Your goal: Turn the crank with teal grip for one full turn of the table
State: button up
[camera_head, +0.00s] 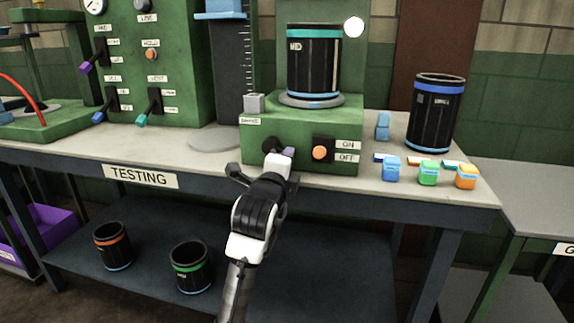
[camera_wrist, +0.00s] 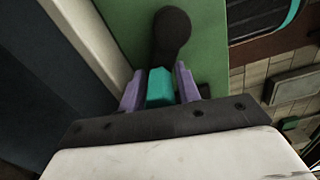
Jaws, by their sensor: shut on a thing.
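My gripper (camera_wrist: 160,90) has purple fingertips and is shut on the teal grip (camera_wrist: 159,86) of the crank, as the wrist view shows. The dark crank arm (camera_wrist: 172,36) runs from the grip up against the green machine face. In the head view my gripper (camera_head: 286,152) is at the front of the green base (camera_head: 340,113), left of the orange button, and hides most of the crank.
An ON/OFF switch with an orange button (camera_head: 319,153) is close right of my gripper. Small blue, green and orange blocks (camera_head: 428,174) and a blue-banded sleeve (camera_head: 434,115) stand at the right. A green panel with levers (camera_head: 155,60) stands at the left. Two sleeves are on the lower shelf.

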jog(key=shift+w+a, duration=0.15)
jog(key=shift+a, duration=0.25)
jog(key=o, duration=0.8)
jog(key=shift+d, duration=0.15)
jog(key=shift+d, duration=0.1)
